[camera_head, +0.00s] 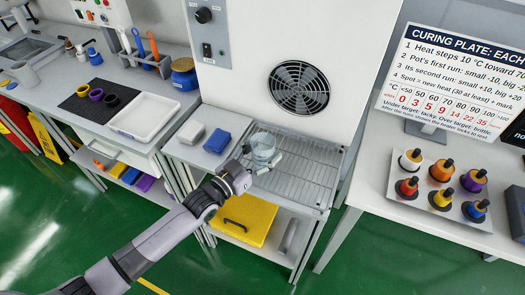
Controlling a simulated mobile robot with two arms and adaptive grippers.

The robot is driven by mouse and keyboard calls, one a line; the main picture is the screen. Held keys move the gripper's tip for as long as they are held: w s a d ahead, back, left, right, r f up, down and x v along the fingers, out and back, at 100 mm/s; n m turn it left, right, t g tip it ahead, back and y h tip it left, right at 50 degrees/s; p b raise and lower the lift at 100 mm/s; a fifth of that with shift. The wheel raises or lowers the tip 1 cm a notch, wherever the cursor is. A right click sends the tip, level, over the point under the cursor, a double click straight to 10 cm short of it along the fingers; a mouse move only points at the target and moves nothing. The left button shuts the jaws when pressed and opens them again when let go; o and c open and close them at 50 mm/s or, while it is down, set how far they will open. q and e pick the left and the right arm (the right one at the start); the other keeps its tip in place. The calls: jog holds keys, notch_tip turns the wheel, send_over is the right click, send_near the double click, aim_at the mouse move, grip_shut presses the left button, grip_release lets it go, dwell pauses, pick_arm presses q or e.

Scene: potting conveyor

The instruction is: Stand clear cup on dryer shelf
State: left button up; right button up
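The clear cup (263,146) stands upright, or nearly so, at the left part of the wire dryer shelf (307,180), below the round fan grille. My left gripper (261,157) reaches in from the lower left. Its finger parts show on the left and right of the cup, close to its lower part. I cannot tell whether the fingers press on the cup or stand a little apart from it. The cup's base is partly hidden, so its contact with the wires is unclear. My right gripper is out of view.
The dryer housing (330,28) rises behind the shelf. A blue sponge-like block (217,144) and a grey one (191,133) lie on the left ledge. The rack's right side is free. Bottles stand on the right table (370,190).

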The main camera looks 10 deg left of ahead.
pick_arm(q)
jog(key=shift+o, duration=0.6)
jog(key=shift+r, duration=0.2)
jog(key=b+v, duration=0.1)
jog(key=v, duration=1.1)
